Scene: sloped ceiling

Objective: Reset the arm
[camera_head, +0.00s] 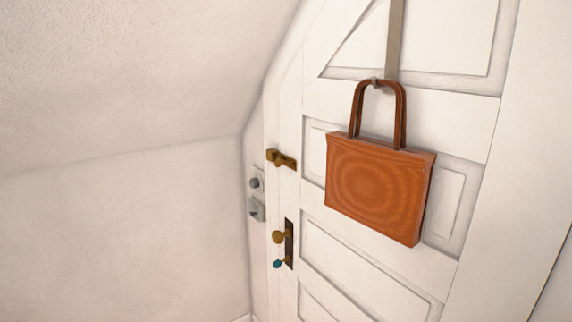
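My arm and gripper do not show in the head view, so how the gripper stands cannot be seen. The view is filled by a white panelled door (474,115) under a sloped ceiling (130,75). An orange-brown bag (375,188) hangs by its dark handles from a hook (376,82) on a strap (395,40) that runs down the door.
A brass latch (281,159) and a brass knob (279,237) on a dark plate sit at the door's left edge. A small teal piece (277,264) is below the knob. Grey switch-like fittings (256,209) are on the wall beside it. The left wall (120,240) is bare.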

